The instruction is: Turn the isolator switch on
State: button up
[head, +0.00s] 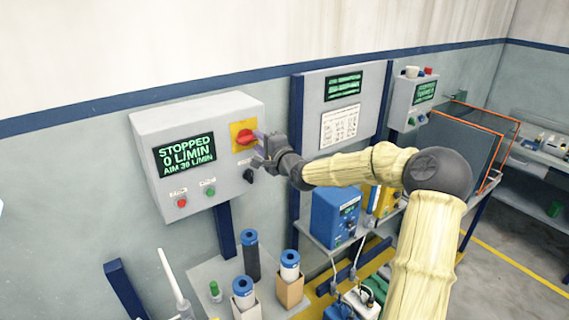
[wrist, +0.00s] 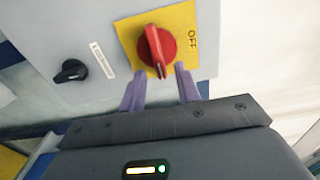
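The isolator switch is a red rotary knob (head: 244,137) on a yellow plate (head: 236,127), at the right of a grey control box (head: 157,128) on the wall. In the wrist view the red knob (wrist: 157,48) sits on its yellow plate (wrist: 187,18), with "OFF" printed beside it. The box's screen (head: 184,153) reads "STOPPED 0 L/MIN, AIM 36 L/MIN". My gripper (head: 261,149) is in front of the box near the knob. In the wrist view its two purple fingers (wrist: 160,90) are apart with nothing between the tips, just short of the knob.
A black knob (head: 249,175), a red button (head: 182,202) and a green button (head: 210,190) are on the same box. Below stand blue-topped cylinders (head: 251,255) on a bench. A blue unit (head: 335,215) and a panel (head: 342,105) are to the right.

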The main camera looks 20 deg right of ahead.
jog(key=b+v, duration=0.3)
jog(key=v, duration=1.2)
jog(key=shift+b, duration=0.4)
jog(key=s+a+f+n+g+h, duration=0.1)
jog(key=s+a+f+n+g, duration=0.25)
jog(key=f, duration=0.55)
jog(key=s+a+f+n+g+h, duration=0.15)
jog(key=a+f+n+g, duration=0.3)
jog(key=f, duration=0.55)
jog(key=s+f+n+g+h+b, duration=0.1)
jog(key=s+f+n+g+h, duration=0.2)
jog(key=s, duration=1.6)
jog(key=n+g, duration=0.3)
jog(key=shift+s+d+f+n+g+b, duration=0.2)
jog(key=shift+d+f+n+g+b, duration=0.1)
jog(key=shift+d+f+b, duration=0.1)
